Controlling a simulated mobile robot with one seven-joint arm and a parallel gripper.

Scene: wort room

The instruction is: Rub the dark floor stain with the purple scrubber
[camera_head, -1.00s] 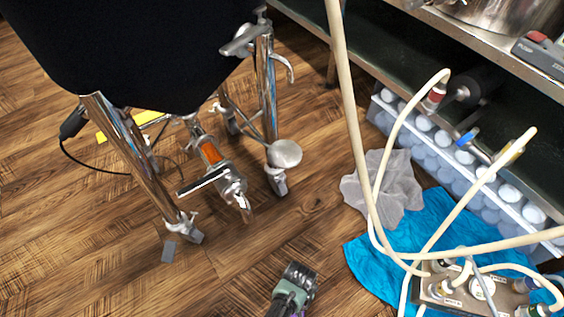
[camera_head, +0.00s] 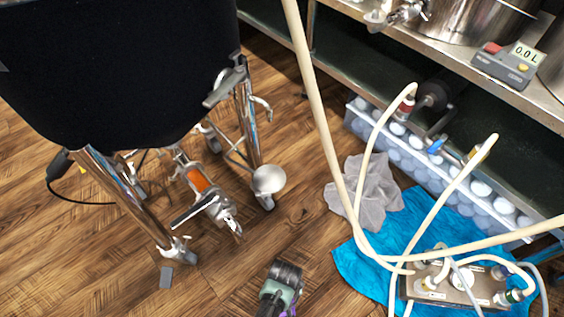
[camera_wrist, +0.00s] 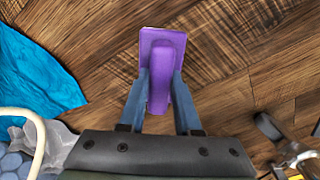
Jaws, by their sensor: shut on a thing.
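The purple scrubber (camera_wrist: 163,48) is held between the two blue-grey fingers of my gripper (camera_wrist: 162,82) in the wrist view. Its flat head points away from the wrist, over wooden floor. In the head view my gripper (camera_head: 279,292) is at the bottom centre, with only a sliver of purple (camera_head: 291,311) beside it. I cannot tell whether the scrubber touches the floor. No dark stain can be told apart from the dark wood grain and knots of the floor (camera_head: 228,282).
A blue cloth (camera_head: 352,268) and a grey crumpled cloth (camera_head: 368,196) lie right of my gripper. Pale hoses (camera_head: 322,120) run to a metal manifold box (camera_head: 450,292). A black vessel (camera_head: 120,70) on metal legs stands left. A steel shelf (camera_head: 450,50) is at upper right.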

